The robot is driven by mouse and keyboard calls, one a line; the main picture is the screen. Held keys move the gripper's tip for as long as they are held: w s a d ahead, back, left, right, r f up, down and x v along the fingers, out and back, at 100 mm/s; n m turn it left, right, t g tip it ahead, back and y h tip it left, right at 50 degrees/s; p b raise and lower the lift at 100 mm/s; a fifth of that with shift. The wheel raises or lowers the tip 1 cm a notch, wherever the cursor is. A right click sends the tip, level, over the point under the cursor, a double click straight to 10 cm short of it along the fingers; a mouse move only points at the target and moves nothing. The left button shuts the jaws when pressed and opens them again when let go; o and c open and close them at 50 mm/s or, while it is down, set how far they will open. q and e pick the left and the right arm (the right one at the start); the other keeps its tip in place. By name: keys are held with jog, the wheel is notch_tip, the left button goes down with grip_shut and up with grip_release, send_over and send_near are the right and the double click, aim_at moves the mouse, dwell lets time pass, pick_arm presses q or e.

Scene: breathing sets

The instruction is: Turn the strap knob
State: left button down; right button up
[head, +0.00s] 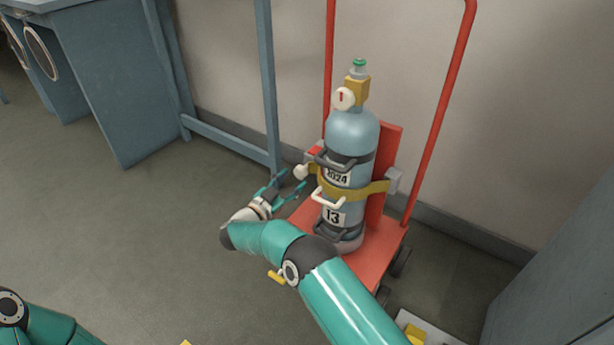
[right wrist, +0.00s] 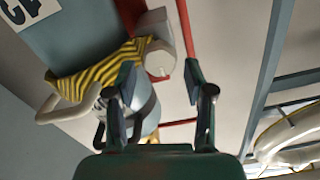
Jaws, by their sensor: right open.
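The strap knob (head: 300,171) is a small pale knob on the left end of the yellow strap (head: 366,190) around the blue-grey cylinder (head: 353,140). In the right wrist view the knob (right wrist: 160,60) is round and off-white, on a pale block (right wrist: 156,22) beside the yellow-and-black striped strap (right wrist: 98,72). My right gripper (head: 291,183) is open and empty, just left of and below the knob. In the right wrist view the gripper (right wrist: 160,80) has its fingers on either side of the knob's line, apparently short of it. My left gripper is out of view.
The cylinder stands upright on a red trolley (head: 382,258) with tall red rails against the wall. Handles stick out from the cylinder near my right gripper. A blue bench (head: 110,75) is at the back left; grey floor (head: 130,235) is clear.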

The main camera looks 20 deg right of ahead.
aim_at(298, 175)
jog(key=b+x, duration=0.1)
jog(key=x, duration=0.3)
jog(key=shift+w+d, duration=0.3)
